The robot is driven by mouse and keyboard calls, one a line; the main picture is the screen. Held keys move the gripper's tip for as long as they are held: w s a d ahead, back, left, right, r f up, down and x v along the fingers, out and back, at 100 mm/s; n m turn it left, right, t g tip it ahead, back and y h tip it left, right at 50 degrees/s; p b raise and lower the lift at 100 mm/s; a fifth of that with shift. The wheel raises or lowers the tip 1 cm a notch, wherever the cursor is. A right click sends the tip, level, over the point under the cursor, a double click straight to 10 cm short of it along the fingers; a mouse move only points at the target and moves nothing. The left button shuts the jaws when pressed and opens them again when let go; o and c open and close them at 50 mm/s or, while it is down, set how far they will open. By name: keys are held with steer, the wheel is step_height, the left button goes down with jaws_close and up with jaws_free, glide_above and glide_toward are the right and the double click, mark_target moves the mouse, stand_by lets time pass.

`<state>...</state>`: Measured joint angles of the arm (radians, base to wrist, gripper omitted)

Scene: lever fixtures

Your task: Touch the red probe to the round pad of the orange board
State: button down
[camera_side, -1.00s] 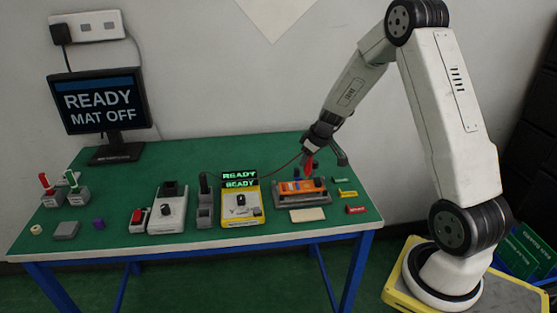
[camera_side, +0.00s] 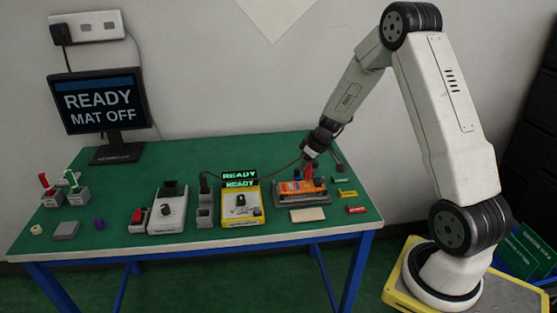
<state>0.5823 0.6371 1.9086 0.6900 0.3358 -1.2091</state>
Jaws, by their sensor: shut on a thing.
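The orange board (camera_side: 290,188) sits in a grey fixture (camera_side: 294,201) at the right part of the green bench. My gripper (camera_side: 309,155) is right above the board, shut on the red probe (camera_side: 308,170), which points down. The probe's tip is at or just over the board's upper right part; I cannot tell whether it touches. The round pad is too small to make out. A dark cable runs from near the gripper to the left, toward the yellow meter (camera_side: 241,204), whose green display reads READY.
Left of the meter stand a dark holder (camera_side: 205,212), a grey box with a lever (camera_side: 170,210) and a red switch (camera_side: 138,216). A monitor (camera_side: 99,104) reads READY, MAT OFF. Small coloured labels (camera_side: 347,194) lie right of the fixture.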

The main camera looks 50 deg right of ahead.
steer(key=shift+f, duration=0.5)
stand_by(1.3)
steer(key=shift+r, duration=3.5)
